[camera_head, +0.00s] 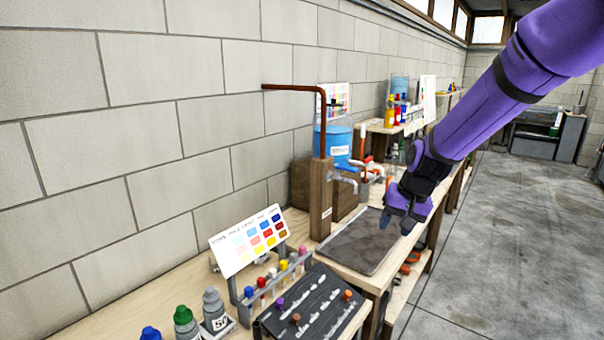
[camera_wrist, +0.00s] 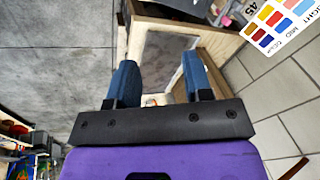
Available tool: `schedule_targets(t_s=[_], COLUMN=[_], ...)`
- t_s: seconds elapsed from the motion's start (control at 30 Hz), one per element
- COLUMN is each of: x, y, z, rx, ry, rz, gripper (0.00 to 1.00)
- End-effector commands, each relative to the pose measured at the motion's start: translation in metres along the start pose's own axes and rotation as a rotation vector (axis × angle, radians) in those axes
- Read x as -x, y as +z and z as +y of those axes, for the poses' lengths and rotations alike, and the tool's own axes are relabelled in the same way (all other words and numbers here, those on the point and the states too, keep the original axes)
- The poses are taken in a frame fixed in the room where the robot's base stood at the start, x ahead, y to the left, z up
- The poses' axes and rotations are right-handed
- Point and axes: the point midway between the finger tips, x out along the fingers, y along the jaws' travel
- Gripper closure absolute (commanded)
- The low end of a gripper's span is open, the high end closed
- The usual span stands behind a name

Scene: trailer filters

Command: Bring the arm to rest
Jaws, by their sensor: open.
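My purple arm reaches in from the upper right in the head view. My gripper (camera_head: 396,218) hangs above the right part of a dark grey mat (camera_head: 352,250) on the wooden bench, near the bench's front edge. In the wrist view my gripper (camera_wrist: 157,82) shows two blue fingers spread apart with nothing between them. The bench top and mat show beyond the fingers there.
A wooden post (camera_head: 321,200) with a copper pipe and a blue tank (camera_head: 335,142) stand behind the mat. A colour chart (camera_head: 248,240), a rack of coloured vials (camera_head: 275,282) and capped bottles (camera_head: 186,322) stand at the near left. The concrete floor (camera_head: 510,220) at right is clear.

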Motion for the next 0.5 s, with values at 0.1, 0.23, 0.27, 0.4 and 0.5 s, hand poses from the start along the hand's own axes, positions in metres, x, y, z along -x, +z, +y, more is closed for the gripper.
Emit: schedule_targets(t_s=[0.1,0.23,0.27,0.4,0.5], x=[0.044,0.084,0.092,0.130,0.155], y=[0.018,0.041,0.046,0.075,0.097], z=[0.004,0.010,0.012,0.021,0.028], rx=[0.037,0.073,0.081,0.114,0.137], ry=[0.018,0.039,0.044,0.067,0.083], rz=[0.033,0.060,0.068,0.098,0.120], gripper=[0.54,0.54,0.54,0.54,0.54])
